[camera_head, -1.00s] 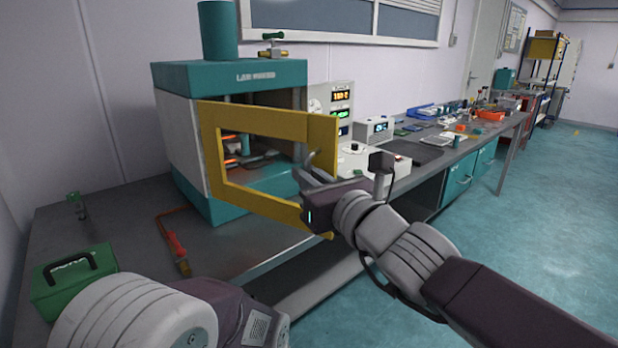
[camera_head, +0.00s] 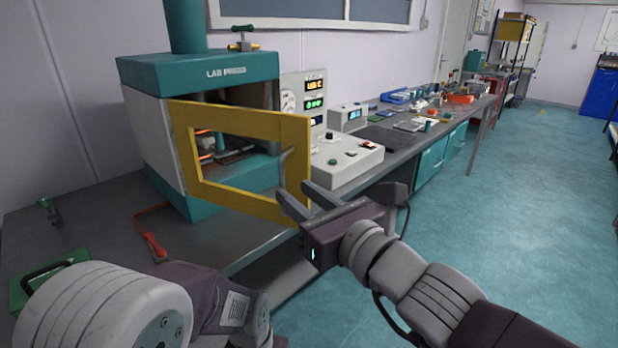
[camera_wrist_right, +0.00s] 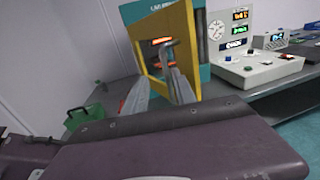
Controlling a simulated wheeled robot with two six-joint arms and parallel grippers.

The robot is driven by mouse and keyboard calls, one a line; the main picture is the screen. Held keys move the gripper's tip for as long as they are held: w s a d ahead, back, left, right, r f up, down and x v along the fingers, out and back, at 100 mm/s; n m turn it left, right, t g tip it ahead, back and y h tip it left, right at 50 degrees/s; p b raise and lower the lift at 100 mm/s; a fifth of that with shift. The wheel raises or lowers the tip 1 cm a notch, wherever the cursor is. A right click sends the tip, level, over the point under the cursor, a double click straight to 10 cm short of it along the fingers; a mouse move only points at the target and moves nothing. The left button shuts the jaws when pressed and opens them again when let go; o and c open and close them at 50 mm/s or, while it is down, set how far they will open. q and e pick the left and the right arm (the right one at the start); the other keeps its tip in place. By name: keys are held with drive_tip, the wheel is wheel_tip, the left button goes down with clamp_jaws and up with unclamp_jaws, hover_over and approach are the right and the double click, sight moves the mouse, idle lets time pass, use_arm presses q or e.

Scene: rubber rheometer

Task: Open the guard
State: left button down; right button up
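The guard (camera_head: 240,116) is a yellow frame on the teal and white lab press (camera_head: 200,72). It stands swung out from the press front, with the lit opening visible behind it. Its grey bar handle (camera_head: 283,168) is on the right upright; guard (camera_wrist_right: 181,30) and handle (camera_wrist_right: 168,55) also show in the right wrist view. My right gripper (camera_head: 293,194) is just below and right of the handle. Its two fingers are apart, with nothing seen gripped between them. My left arm shows at the lower left, but its fingertips are out of view.
A control box (camera_head: 345,160) with buttons stands right of the guard on the bench. A red-handled tool (camera_head: 154,245) lies on the bench in front of the press. A green case (camera_head: 50,268) is at the left, partly behind my left arm. Open floor (camera_head: 510,220) lies to the right.

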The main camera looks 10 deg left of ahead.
use_arm(q)
wheel_tip(320, 180, up, 5)
drive_tip(key=p, duration=0.3)
drive_tip(key=shift+a+r, duration=0.1)
use_arm(e)
drive_tip(key=shift+s+d+r, duration=0.15)
drive_tip(key=shift+s+d, duration=0.15)
drive_tip(key=shift+d, duration=0.45)
